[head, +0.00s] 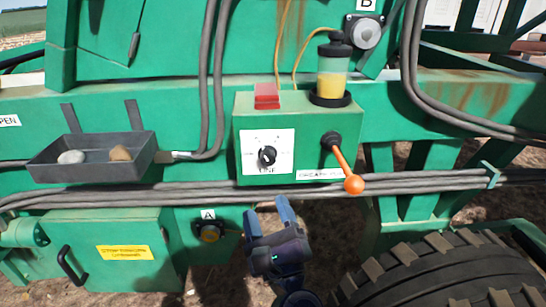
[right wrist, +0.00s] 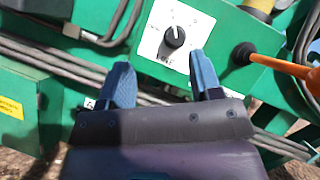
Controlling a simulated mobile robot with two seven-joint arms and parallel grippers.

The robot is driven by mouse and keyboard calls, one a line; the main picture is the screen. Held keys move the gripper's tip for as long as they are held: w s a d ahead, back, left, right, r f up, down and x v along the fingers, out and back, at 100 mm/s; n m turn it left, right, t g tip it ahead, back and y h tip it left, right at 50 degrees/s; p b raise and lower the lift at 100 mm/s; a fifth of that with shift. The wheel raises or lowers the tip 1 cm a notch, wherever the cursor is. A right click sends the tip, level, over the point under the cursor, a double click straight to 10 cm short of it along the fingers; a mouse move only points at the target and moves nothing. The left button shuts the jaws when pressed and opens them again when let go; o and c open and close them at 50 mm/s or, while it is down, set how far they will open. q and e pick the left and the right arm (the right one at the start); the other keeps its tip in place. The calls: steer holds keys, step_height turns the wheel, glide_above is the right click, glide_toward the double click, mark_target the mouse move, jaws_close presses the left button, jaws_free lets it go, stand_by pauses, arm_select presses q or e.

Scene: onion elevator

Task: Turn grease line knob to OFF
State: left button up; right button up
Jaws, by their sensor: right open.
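The black grease line knob (head: 267,156) sits on a white dial plate (head: 284,138) on the front of a green box. A pale mark shows near the knob's top, and the lettering on the plate is too small to read surely. The knob also shows in the right wrist view (right wrist: 174,37), beyond the fingertips. My right gripper (head: 268,212) is below the box, open with blue fingers apart and nothing between them. In the right wrist view its fingers (right wrist: 161,72) point toward the plate's lower part, apart from the knob. My left gripper is not in view.
An orange-tipped lever (head: 342,166) sticks out right of the dial. A red switch (head: 266,96) and a yellow-filled grease jar (head: 332,72) top the box (head: 310,118). Cables (head: 160,193) run beneath it. A stone-holding tray (head: 88,171) is left, a tyre (head: 440,275) lower right.

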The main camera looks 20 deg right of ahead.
mark_target(269, 164)
steer(key=w+d+r+m+h, duration=0.1)
steer(key=w, duration=0.2)
steer(key=w+d+r+m+h+p, duration=0.1)
steer(key=w+m, duration=0.1)
steer(key=w, duration=0.1)
steer(key=w+d+r+m+g+h, duration=0.1)
steer(key=w+d+m, duration=0.1)
steer(key=w, duration=0.2)
steer(key=shift+w, duration=0.1)
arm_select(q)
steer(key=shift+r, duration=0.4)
arm_select(e)
steer(key=shift+c, duration=0.4)
